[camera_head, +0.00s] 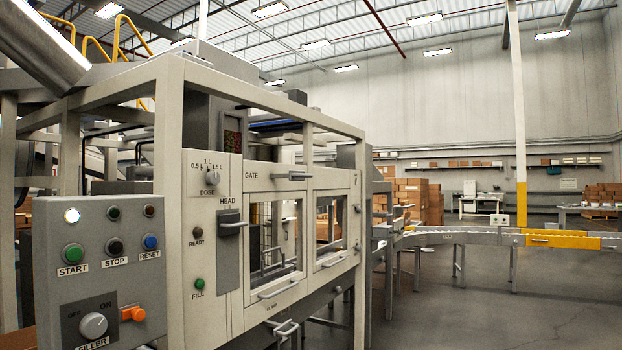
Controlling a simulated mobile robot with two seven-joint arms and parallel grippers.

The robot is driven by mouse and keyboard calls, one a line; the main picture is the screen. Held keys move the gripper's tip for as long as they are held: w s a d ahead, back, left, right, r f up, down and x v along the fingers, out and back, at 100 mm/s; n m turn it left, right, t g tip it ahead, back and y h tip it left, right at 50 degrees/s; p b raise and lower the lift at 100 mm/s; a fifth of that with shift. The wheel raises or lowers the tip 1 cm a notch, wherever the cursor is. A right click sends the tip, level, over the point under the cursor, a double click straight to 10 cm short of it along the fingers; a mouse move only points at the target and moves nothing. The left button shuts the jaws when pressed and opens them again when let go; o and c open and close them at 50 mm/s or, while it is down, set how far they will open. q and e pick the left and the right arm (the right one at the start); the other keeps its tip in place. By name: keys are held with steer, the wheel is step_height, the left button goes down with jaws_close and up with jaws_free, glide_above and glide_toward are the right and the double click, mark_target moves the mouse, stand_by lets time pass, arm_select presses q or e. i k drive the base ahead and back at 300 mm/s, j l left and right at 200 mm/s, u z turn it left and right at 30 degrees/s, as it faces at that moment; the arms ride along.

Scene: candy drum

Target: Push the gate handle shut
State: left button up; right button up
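The gate handle (292,176) is a short pale metal bar to the right of the "GATE" label on the beige front of the machine (349,180). It sticks out from the panel above the framed window openings; I cannot tell from here whether it is fully in or partly out. A second handle (233,225) sits on a dark plate under the "HEAD" label, left of the windows. Neither of my grippers shows in this view.
A grey control box (102,285) with buttons, a filler knob (93,325) and an orange switch (133,314) juts out at the front left. Two window panels have lower bar handles (278,287). A conveyor (450,238) runs right. The floor (500,315) at the right is clear.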

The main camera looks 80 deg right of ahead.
mark_target(293, 175)
steer(key=z, duration=2.45)
steer(key=i+l+u, duration=0.1)
steer(key=u, duration=0.4)
steer(key=i+l+u, duration=0.25)
steer(key=u, duration=0.25)
steer(key=i+l+u, duration=0.2)
steer(key=l, duration=0.15)
steer(key=i+l+u, duration=0.2)
steer(key=l, duration=0.15)
steer(key=i+l, duration=0.15)
steer(key=l, duration=0.3)
steer(key=i+l+u, duration=0.1)
steer(key=l, duration=0.3)
steer(key=i+l+u, duration=0.1)
steer(key=l, duration=0.35)
steer(key=i+l, duration=0.2)
steer(key=l, duration=0.3)
steer(key=i+l+u, duration=0.1)
steer(key=l, duration=0.35)
